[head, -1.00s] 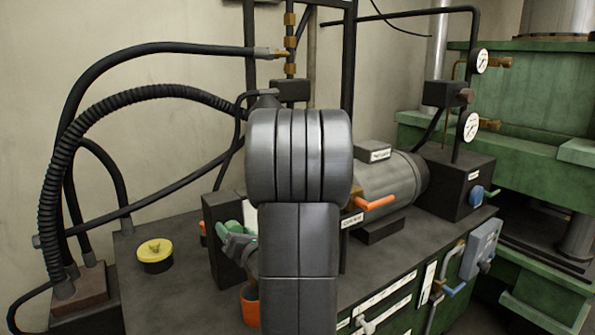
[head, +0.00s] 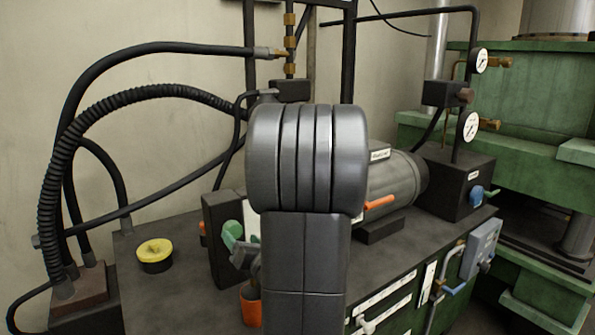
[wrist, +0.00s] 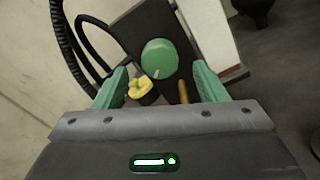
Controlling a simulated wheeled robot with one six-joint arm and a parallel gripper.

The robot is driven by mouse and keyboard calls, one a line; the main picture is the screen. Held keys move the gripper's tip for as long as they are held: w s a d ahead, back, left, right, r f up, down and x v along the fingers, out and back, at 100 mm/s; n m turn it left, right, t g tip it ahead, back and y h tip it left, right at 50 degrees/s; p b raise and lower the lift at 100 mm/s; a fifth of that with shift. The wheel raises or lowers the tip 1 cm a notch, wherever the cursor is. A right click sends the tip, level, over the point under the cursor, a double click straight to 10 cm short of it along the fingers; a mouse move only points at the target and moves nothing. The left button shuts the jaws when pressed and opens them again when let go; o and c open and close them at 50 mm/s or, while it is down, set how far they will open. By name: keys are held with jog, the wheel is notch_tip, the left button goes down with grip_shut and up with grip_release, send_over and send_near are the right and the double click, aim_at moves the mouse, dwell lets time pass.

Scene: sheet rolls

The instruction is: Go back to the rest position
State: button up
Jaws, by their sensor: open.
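My gripper (wrist: 160,84) shows in the wrist view with its two green fingers spread apart and nothing held between them. A round green knob (wrist: 159,57) on a dark panel lies beyond the fingers, seen between them. I cannot tell the exact gap. In the head view my arm stands upright in the middle and hides much of the bench behind it. Green and grey parts show just left of the arm, in front of a dark box (head: 214,225); my gripper is mostly hidden there.
The bench holds a yellow-topped cap (head: 155,250), an orange cup (head: 250,307), a grey motor (head: 400,178) and an orange lever (head: 381,202). Black hoses (head: 75,150) arch at the left. Gauges (head: 468,126) and a green machine (head: 545,105) stand at the right.

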aim_at(235, 232)
jog(key=v, duration=0.8)
jog(key=x, duration=1.4)
jog(key=shift+a, duration=0.15)
jog(key=shift+f+n, duration=0.1)
jog(key=shift+n, duration=0.4)
jog(key=shift+s+n, duration=0.15)
jog(key=shift+n, duration=0.75)
jog(key=n, duration=0.3)
jog(key=shift+b, duration=0.4)
jog(key=n, duration=0.4)
jog(key=v, duration=1)
